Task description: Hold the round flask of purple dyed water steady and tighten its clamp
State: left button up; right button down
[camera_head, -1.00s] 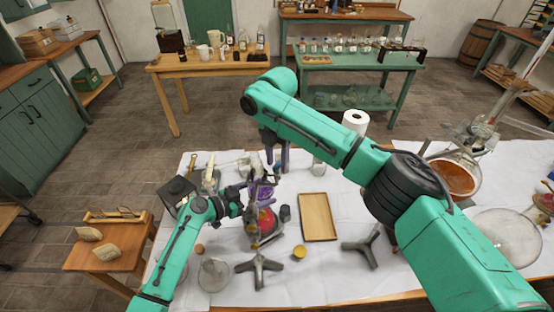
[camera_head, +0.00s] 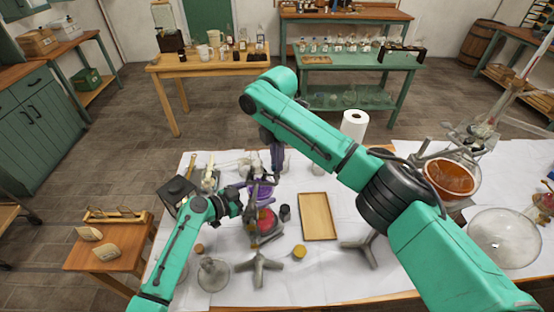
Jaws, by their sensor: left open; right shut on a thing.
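The round flask of purple dyed water (camera_head: 262,190) shows in the head view, near the back left of the white-covered table, partly hidden by stand parts and my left gripper. Its clamp is small and dark among these parts, and I cannot make out its screw. My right gripper (camera_head: 277,167) points down from above and is shut at the flask's top, apparently on its neck; the contact is too small to see clearly. My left gripper (camera_head: 246,194) is open just left of the flask. I cannot tell whether it touches anything.
A paper roll (camera_head: 354,125) stands behind. Another tripod base (camera_head: 362,249) is partly under my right arm.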

jog(key=shift+w+a+r+m, duration=0.1)
jog(key=shift+a+r+m, duration=0.05)
jog(key=shift+m, duration=1.45)
jog(key=c, duration=0.9)
grip_release()
jog(key=shift+w+a, duration=0.1)
jog(key=shift+a, duration=0.05)
jog(key=shift+d, duration=0.2)
notch_tip(320, 180, up, 12)
jog(key=shift+f, duration=0.15)
